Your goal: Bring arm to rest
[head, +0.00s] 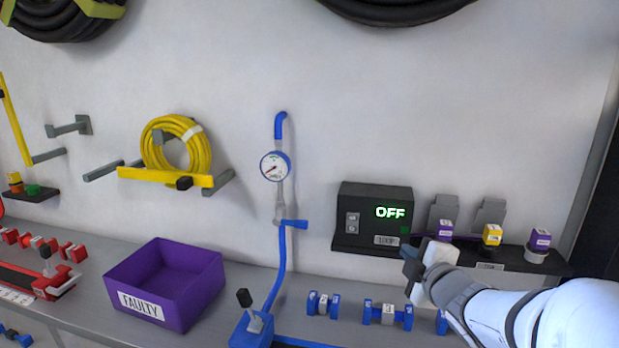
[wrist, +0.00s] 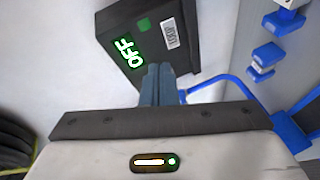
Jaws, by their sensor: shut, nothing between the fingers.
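My gripper (head: 412,266) is at the right in the head view, at the end of my white arm. It is in front of the shelf below the black box and hides part of that shelf. In the wrist view its two fingers (wrist: 157,84) are together, with nothing between them. The black box (head: 366,200) has a lit display reading OFF and also shows in the wrist view (wrist: 185,25), beyond the fingertips. I cannot tell whether the fingertips touch it.
A purple bin (head: 185,297) labelled FAULTY stands on the grey counter. A blue pipe with a gauge (head: 275,166) rises mid-wall. Small purple and yellow blocks (head: 492,235) sit on the right shelf. A yellow hose (head: 177,146) hangs left.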

